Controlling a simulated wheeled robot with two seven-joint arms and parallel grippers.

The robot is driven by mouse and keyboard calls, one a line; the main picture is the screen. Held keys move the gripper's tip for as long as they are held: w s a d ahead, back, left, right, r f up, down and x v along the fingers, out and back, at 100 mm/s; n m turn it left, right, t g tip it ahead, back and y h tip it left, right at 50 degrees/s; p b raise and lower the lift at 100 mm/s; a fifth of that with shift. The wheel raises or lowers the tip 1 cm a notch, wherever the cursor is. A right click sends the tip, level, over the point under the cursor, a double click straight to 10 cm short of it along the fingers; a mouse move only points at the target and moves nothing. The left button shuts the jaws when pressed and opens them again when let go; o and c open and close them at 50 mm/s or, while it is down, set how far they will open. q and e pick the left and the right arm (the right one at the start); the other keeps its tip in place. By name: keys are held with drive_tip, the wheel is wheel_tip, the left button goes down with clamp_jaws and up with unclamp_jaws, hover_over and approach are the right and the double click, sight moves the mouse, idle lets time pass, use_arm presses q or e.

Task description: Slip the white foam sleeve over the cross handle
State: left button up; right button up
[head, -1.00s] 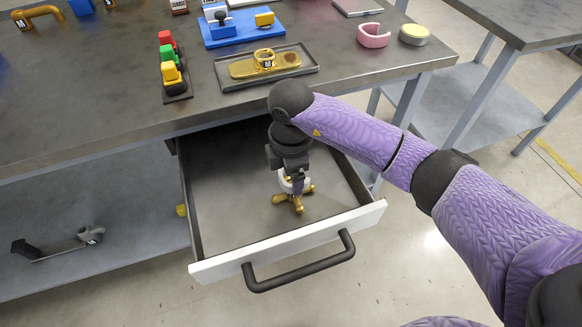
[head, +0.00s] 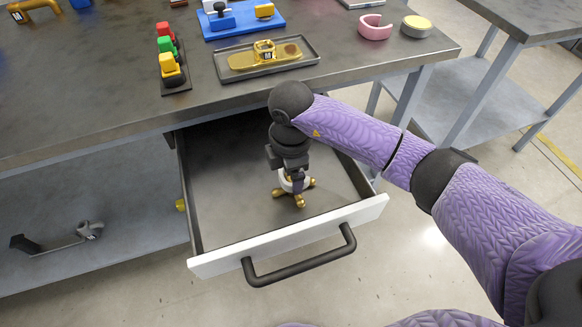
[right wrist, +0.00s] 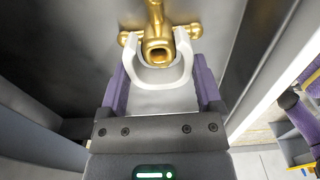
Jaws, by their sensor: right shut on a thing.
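The gold cross handle (head: 299,199) stands in the open drawer, with its arms spread outward. The white foam sleeve (head: 287,184) is a C-shaped ring at the handle, under my right gripper. In the right wrist view, my right gripper (right wrist: 161,88) is shut on the white foam sleeve (right wrist: 152,77), one purple finger on each side. There the sleeve's open side faces the gold cross handle (right wrist: 155,20), and one rounded handle end lies inside the C. I cannot tell how far down the sleeve sits. My left gripper is out of view.
The drawer (head: 235,215) stands open below the bench, its walls close around my right gripper. On the bench are a metal tray (head: 225,73) with a gold part, a blue block (head: 237,27), a pink C-shaped piece (head: 375,30) and a yellow-topped disc (head: 416,27).

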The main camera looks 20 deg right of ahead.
drive_tip(key=shift+r+p, duration=0.2)
drive_tip(key=shift+p, duration=0.2)
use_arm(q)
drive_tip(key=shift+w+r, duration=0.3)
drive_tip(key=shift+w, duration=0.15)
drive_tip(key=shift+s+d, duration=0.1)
use_arm(e)
drive_tip(key=shift+f, duration=0.15)
drive_tip(key=shift+f, duration=0.15)
drive_tip(key=o, duration=0.7)
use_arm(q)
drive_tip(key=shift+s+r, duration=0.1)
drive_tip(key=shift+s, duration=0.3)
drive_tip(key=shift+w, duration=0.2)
